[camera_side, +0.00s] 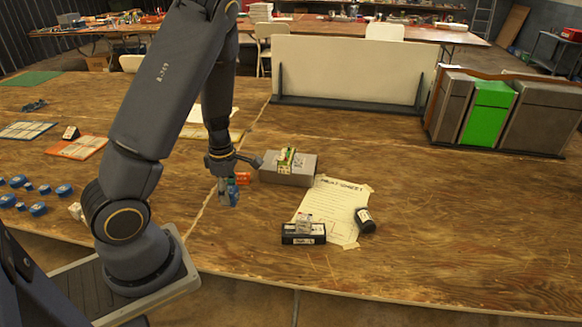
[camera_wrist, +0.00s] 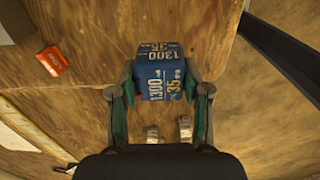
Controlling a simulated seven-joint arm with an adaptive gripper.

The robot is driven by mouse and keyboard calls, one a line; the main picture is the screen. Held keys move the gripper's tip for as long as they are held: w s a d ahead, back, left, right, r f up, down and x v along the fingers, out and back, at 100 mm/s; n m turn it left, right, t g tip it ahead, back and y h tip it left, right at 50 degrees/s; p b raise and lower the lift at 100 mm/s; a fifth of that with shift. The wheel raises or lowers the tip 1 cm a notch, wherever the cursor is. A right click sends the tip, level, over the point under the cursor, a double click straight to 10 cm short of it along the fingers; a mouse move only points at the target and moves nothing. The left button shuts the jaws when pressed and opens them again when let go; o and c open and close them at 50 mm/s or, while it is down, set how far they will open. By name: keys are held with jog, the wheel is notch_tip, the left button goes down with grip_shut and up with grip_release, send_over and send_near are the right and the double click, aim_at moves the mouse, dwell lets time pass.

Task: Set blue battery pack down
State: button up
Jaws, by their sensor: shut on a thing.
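The blue battery pack (camera_wrist: 160,72) is held between the two fingers of my gripper (camera_wrist: 160,100) in the wrist view, its printed labels facing the camera. In the side view the blue pack (camera_side: 234,197) hangs at the tips of my gripper (camera_side: 228,190), near the middle of the wooden table (camera_side: 200,262). My gripper is shut on it. I cannot tell whether the pack touches the table.
A grey box (camera_side: 290,174) with a small green-and-yellow item on it stands right of my gripper. An orange pack (camera_wrist: 53,60) lies nearby. A paper sheet (camera_side: 325,208), a black charger (camera_side: 303,238) and a dark cylinder (camera_side: 365,220) lie to the right.

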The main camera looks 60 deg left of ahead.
jog(key=w+a+f, duration=0.1)
jog(key=w+f, duration=0.1)
jog(key=w, duration=0.1)
jog(key=w+a+f, duration=0.2)
jog(key=w+f, duration=0.1)
jog(key=w+a+f, duration=0.2)
jog(key=w, duration=0.1)
jog(key=shift+f, duration=0.4)
jog(key=shift+w+a+f, duration=0.25)
jog(key=shift+w+f, duration=0.15)
jog(key=shift+f, duration=0.1)
jog(key=shift+w+f, duration=0.1)
jog(key=shift+f, duration=1.5)
jog(key=shift+f, duration=0.1)
jog(key=o, duration=1.3)
jog(key=shift+o, duration=0.2)
